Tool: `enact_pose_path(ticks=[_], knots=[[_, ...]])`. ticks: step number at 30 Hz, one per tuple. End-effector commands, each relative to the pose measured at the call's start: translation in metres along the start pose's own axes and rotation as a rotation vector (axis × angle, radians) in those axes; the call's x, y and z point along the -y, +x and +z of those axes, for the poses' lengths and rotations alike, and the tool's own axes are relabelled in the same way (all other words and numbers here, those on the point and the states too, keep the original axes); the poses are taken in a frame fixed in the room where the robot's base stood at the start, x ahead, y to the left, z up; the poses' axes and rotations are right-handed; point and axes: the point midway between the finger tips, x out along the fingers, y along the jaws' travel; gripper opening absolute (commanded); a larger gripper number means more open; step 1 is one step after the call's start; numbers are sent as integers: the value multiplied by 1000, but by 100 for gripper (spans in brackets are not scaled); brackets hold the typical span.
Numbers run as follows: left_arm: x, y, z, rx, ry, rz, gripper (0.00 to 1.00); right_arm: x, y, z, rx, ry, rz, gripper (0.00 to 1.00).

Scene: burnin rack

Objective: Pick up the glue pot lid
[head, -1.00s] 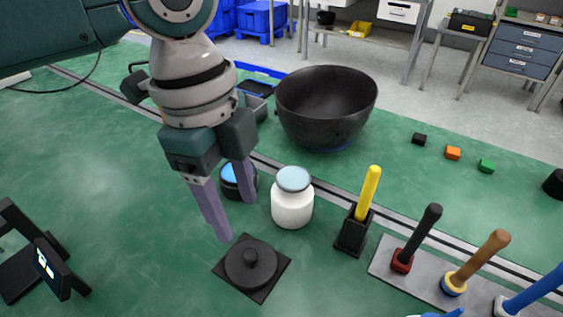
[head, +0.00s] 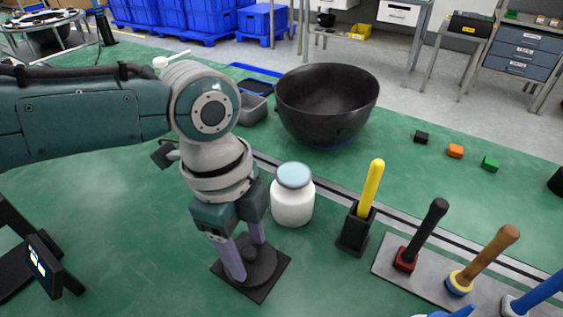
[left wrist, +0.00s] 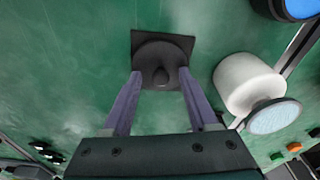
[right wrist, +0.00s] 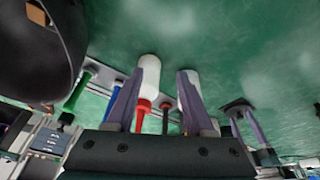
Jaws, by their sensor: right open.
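The black round lid (head: 267,272) with a knob lies on a square black pad (head: 259,294); it also shows in the left wrist view (left wrist: 150,52). My left gripper (head: 250,262) points down over the lid, open, its fingers on either side of the knob in the left wrist view (left wrist: 160,80). I cannot tell if the fingers touch the lid.
A white jar with a pale blue lid (head: 293,205) stands close right of my left gripper. A yellow-handled tool (head: 373,182) stands in a black holder; several handled tools stand on a grey plate (head: 385,270). A large black bowl (head: 325,100) is behind. A black stand (head: 45,265) is left.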

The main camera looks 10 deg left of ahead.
Motion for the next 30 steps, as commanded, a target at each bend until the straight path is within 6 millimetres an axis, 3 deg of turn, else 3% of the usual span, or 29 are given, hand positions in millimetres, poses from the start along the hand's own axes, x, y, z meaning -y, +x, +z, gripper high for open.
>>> enact_pose_path(ticks=[2,15,30], knots=[[0,0,0,0,0,0,49,0,0,0,0,0,0,53],[0,0,0,0,-1,0,0,0,0,0,0,0,0,53],[0,-2,0,0,0,-1,0,0,-1,0,0,0,0,53]])
